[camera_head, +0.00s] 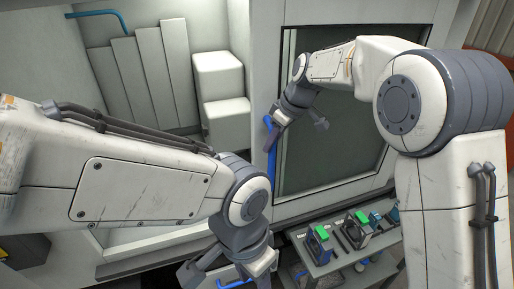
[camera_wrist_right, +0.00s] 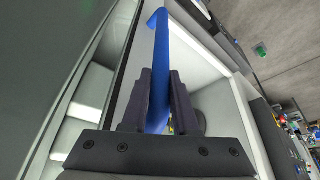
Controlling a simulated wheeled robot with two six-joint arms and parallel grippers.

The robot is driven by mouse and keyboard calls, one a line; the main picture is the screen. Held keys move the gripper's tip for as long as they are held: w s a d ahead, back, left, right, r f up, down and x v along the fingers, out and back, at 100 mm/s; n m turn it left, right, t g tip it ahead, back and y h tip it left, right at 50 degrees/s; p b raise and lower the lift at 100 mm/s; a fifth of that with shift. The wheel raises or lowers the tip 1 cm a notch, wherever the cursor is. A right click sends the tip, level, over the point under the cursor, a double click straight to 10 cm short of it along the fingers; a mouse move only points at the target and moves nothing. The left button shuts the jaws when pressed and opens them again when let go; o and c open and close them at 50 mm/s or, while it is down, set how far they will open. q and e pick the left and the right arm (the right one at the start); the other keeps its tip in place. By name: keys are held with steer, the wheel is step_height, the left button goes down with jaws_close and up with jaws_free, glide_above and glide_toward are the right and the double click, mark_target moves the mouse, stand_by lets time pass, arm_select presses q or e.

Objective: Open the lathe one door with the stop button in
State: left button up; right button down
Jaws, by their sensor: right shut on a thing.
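The lathe door (camera_head: 330,165) has a dark window and a long upright blue handle (camera_head: 272,168) on its left edge. The opening left of the door shows the pale lathe interior (camera_head: 150,75). My right gripper (camera_head: 270,124) is at the handle. In the right wrist view its fingers (camera_wrist_right: 158,100) are shut around the blue handle (camera_wrist_right: 160,60). My left gripper (camera_head: 228,272) is low in the head view, with its fingers spread. A blue curved piece shows between them, cut by the frame edge. I cannot make out the stop button.
A grey stand (camera_head: 335,255) with green-topped parts (camera_head: 322,233) stands below the door, right of my left gripper. A blue bar (camera_head: 97,14) is at the upper left. My left forearm hides part of the lathe's lower opening.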

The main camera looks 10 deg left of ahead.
steer(key=w+d, duration=0.2)
steer(key=d, duration=0.1)
steer(key=w+d, duration=0.1)
steer(key=d, duration=0.1)
steer(key=shift+r, duration=0.15)
steer(key=c, duration=0.7)
jaws_free()
steer(key=shift+s, duration=0.1)
steer(key=shift+d, duration=0.1)
steer(key=b+v, duration=0.2)
steer(key=v, duration=0.8)
steer(key=shift+r, duration=0.15)
